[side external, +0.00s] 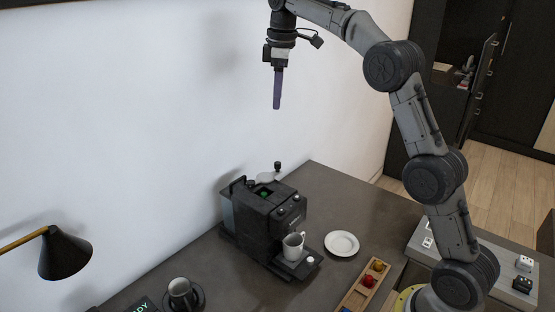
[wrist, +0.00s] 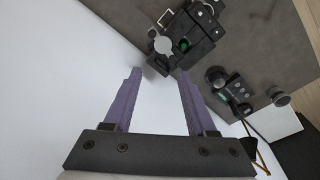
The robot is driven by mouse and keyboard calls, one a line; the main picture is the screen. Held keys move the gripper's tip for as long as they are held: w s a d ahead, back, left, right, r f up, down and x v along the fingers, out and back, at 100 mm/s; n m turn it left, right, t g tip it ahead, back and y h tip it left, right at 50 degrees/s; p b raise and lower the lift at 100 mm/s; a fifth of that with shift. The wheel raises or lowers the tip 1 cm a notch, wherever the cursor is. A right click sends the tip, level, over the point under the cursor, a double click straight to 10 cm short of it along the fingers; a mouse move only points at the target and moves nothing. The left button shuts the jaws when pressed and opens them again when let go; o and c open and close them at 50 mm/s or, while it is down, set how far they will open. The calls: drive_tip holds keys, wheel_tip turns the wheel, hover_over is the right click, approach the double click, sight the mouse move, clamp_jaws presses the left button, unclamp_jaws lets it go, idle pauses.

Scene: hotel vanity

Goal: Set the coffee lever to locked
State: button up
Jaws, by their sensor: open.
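The black coffee machine (side external: 262,222) stands on the dark counter near the white wall; it also shows at the top of the wrist view (wrist: 202,32). Its lever (side external: 277,168) has a grey plate and a black knob sticking up at the back of the top. In the wrist view the lever's round grey plate (wrist: 163,45) lies beside an opening with something green (wrist: 184,44) in it. The opening looks uncovered. My gripper (side external: 277,105) points down, well above the machine and touching nothing. Its two purple fingers (wrist: 157,76) are apart and empty.
A white cup (side external: 291,247) stands on the machine's front tray. A white saucer (side external: 341,243) and a wooden pod holder (side external: 351,298) lie to the right. The air around my gripper is clear.

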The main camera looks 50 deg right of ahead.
drive_tip(key=g, duration=0.1)
approach(277, 163)
drive_tip(key=shift+m, duration=0.3)
drive_tip(key=f, duration=0.8)
drive_tip(key=shift+w+d+f, duration=0.1)
drive_tip(key=shift+d+f, duration=0.15)
drive_tip(key=shift+f, duration=0.1)
clamp_jaws()
drive_tip(key=shift+r, duration=0.1)
idle(0.6)
